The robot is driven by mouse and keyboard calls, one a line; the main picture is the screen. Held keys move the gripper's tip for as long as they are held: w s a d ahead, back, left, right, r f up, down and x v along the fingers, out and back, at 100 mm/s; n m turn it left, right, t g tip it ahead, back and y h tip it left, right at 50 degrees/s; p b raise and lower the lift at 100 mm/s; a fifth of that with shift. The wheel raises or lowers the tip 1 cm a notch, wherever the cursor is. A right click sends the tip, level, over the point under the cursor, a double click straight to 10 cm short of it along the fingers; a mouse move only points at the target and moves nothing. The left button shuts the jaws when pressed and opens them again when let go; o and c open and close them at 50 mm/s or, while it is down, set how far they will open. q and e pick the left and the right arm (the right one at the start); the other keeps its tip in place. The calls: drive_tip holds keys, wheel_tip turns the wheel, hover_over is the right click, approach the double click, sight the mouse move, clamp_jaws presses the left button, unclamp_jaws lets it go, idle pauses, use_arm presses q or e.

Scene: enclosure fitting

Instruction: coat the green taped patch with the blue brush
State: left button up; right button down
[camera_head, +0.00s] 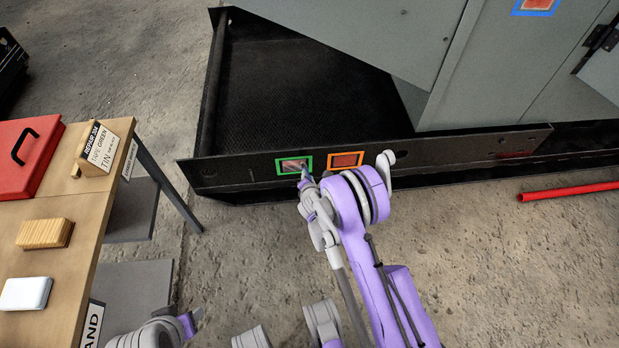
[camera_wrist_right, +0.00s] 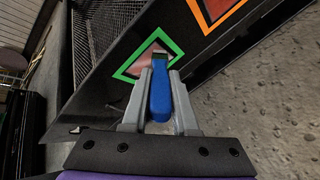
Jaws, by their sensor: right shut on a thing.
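The green taped patch (camera_head: 292,165) is a small green-framed rectangle on the black base rail; its inside looks pinkish grey. It also shows in the wrist view (camera_wrist_right: 139,66). My right gripper (camera_head: 304,174) is at the patch's lower right edge in the head view. In the wrist view my right gripper (camera_wrist_right: 160,100) is shut on the blue brush (camera_wrist_right: 160,97), whose tip points at the patch and overlaps it. I cannot tell whether the tip touches the surface. Part of my left gripper (camera_head: 196,316) shows low in the head view; its jaw state is unclear.
An orange taped patch (camera_head: 346,159) sits just right of the green one. The grey cabinet (camera_head: 500,70) stands above the rail (camera_head: 240,170). A red bar (camera_head: 568,191) lies right.

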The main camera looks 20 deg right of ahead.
drive_tip(key=shift+w+a+b, duration=0.9)
drive_tip(key=shift+w+a, duration=0.45)
drive_tip(key=shift+a, duration=3.25)
drive_tip(key=shift+s+d, duration=0.45)
drive_tip(key=shift+d, duration=1.25)
drive_tip(key=shift+s+d, duration=0.4)
drive_tip(key=shift+d, duration=1.35)
drive_tip(key=shift+s+d, duration=0.45)
drive_tip(key=shift+d, duration=1.25)
drive_tip(key=w+a, duration=0.3)
drive_tip(key=a, duration=0.7)
drive_tip(key=shift+s+a, duration=0.1)
